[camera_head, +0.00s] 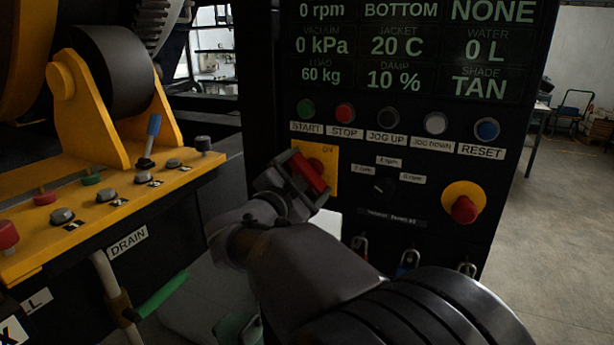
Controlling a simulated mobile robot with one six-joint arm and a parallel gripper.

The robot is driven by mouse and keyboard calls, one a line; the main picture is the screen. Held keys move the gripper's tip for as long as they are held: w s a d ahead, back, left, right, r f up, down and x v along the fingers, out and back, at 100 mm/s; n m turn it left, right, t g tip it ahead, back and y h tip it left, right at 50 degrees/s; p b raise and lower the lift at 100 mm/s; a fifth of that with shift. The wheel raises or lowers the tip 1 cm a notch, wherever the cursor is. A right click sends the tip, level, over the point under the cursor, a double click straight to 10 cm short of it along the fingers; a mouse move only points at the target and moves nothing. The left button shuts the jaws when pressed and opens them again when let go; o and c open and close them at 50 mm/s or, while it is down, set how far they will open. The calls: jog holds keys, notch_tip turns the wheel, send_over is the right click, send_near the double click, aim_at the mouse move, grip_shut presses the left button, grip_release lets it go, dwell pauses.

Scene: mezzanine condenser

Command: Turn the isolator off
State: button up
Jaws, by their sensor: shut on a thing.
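The isolator is a red handle (308,171) on a yellow plate (330,158) on the black control panel. The plate shows "ON" near its top; its lower left part is hidden by my gripper. My gripper (305,178) is at the plate and shut on the red handle. The handle looks tilted, running from upper left to lower right; its exact position against the plate's marks cannot be told.
START (306,109), STOP (345,113) and other buttons sit above the plate. A rotary selector (383,187) and a red emergency knob (464,209) are to the right. Padlocks (408,262) hang below. A yellow console (100,215) with knobs and a blue lever stands left.

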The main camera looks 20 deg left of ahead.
jog(key=o, duration=1.1)
jog(key=shift+s, duration=0.1)
jog(key=s+a+p, duration=0.1)
jog(key=s+p, duration=0.1)
jog(key=s, duration=1.5)
jog(key=shift+a+p, duration=0.15)
jog(key=shift+p, duration=0.25)
jog(key=shift+s, duration=0.1)
